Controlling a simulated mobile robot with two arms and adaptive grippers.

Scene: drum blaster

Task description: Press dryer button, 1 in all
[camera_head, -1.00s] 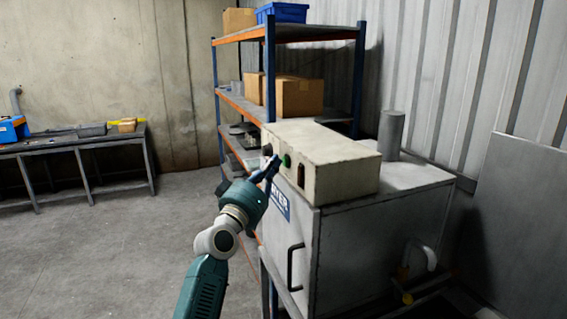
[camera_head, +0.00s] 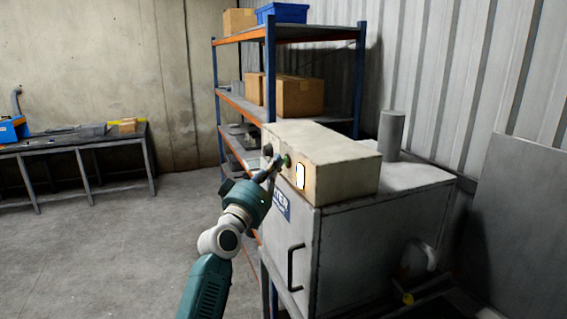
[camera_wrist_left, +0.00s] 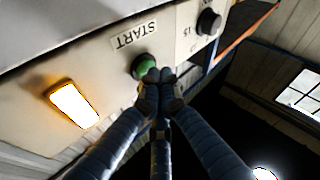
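The green START button (camera_head: 286,160) is on the front of the beige control box (camera_head: 335,165) on top of the grey dryer cabinet (camera_head: 390,210). In the left wrist view the green button (camera_wrist_left: 143,65) sits under the START label, partly covered by my fingertips. My left gripper (camera_head: 274,164) is shut and empty, with its fingertips (camera_wrist_left: 157,80) together at the button and seemingly touching it. A lamp (camera_head: 300,177) on the box glows white; in the left wrist view the lamp (camera_wrist_left: 74,104) has an orange edge. My right gripper is not in view.
A black knob (camera_wrist_left: 208,22) is beside the button. A shelf rack (camera_head: 270,75) with cardboard boxes (camera_head: 300,97) and a blue bin (camera_head: 283,12) stands behind the dryer. A workbench (camera_head: 75,150) is at far left. The floor between is clear.

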